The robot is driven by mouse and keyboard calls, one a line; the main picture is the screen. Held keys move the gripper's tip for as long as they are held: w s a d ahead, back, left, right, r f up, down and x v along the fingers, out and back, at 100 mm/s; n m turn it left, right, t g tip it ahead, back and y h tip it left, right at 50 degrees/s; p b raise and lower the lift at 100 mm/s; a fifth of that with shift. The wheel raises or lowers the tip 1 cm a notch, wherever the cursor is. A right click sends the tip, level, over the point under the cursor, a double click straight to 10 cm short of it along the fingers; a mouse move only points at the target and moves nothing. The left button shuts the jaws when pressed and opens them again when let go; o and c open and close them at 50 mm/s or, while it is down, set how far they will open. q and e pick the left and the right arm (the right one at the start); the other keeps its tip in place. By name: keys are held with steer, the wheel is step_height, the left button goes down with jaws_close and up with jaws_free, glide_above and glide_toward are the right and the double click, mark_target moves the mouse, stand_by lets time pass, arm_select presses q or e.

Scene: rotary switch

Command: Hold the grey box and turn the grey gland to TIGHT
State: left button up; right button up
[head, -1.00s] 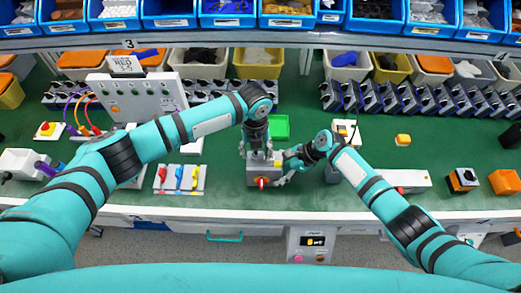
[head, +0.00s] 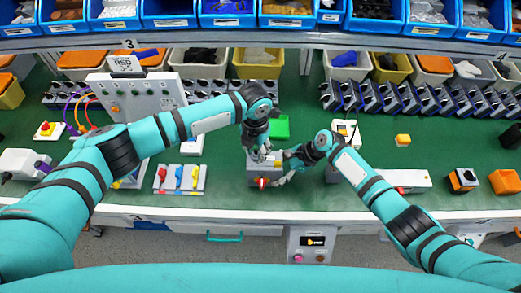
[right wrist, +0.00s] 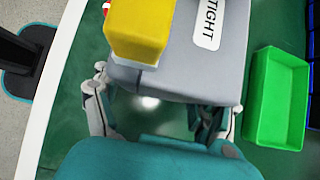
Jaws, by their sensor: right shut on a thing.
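The grey box (head: 256,180) stands near the front edge of the green table, with a red part on its front. In the right wrist view the box (right wrist: 180,62) shows a white label reading TIGHT and a yellow block (right wrist: 139,30) on it. My right gripper (head: 283,168) reaches in from the right, its fingers on two sides of the box; it also shows in the right wrist view (right wrist: 155,115). My left gripper (head: 258,152) points down at the top of the box. It hides the grey gland, and its grip is too small to tell.
A green bin (head: 281,125) stands just behind the box. A panel with red, yellow and blue switches (head: 180,179) lies to the left. The table's front edge is close to the box.

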arm_select(q)
steer(key=o, duration=0.3)
steer(key=shift+r, duration=0.1)
steer(key=shift+r, duration=2.65)
arm_select(e)
steer(key=o, duration=1.3)
